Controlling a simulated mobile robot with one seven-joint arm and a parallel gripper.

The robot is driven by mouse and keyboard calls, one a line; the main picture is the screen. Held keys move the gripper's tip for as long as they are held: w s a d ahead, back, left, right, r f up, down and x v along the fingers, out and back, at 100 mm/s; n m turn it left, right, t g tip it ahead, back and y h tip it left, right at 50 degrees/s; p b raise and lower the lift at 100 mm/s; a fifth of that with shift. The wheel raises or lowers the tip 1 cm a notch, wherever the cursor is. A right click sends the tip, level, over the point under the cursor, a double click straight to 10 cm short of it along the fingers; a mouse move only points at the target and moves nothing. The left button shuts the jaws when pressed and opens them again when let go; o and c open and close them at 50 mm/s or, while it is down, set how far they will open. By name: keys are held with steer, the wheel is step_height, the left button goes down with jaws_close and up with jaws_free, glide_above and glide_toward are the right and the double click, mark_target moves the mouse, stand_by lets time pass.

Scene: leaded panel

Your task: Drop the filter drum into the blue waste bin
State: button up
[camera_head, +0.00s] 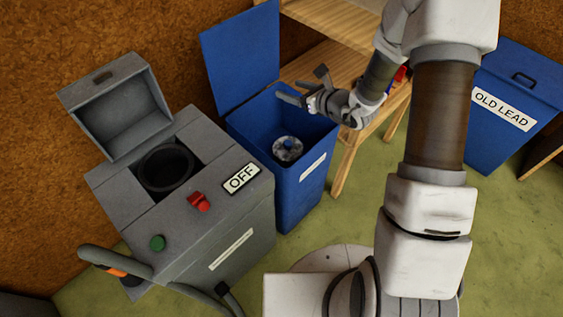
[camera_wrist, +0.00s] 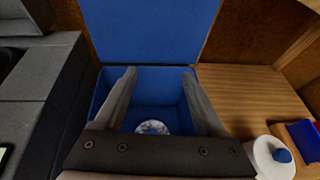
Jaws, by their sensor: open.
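The filter drum (camera_head: 287,148), whitish with a blue centre, lies inside the open blue waste bin (camera_head: 302,205). It also shows low in the bin in the wrist view (camera_wrist: 152,127), partly hidden by my gripper. The bin's lid (camera_head: 240,55) stands raised at its back. My gripper (camera_head: 303,96) is above the bin's opening. In the wrist view its two fingers (camera_wrist: 160,85) are spread with nothing between them, over the bin and apart from the drum.
A grey machine (camera_head: 225,230) with its hatch open and an OFF sign stands left of the bin. A wooden bench (camera_head: 330,70) is to the right; a white round thing with a blue top (camera_wrist: 272,158) is on it. A closed blue OLD LEAD bin (camera_head: 510,100) stands farther right.

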steer(key=p+v, duration=0.4)
steer(key=v, duration=1.3)
steer(key=shift+s+r, duration=0.2)
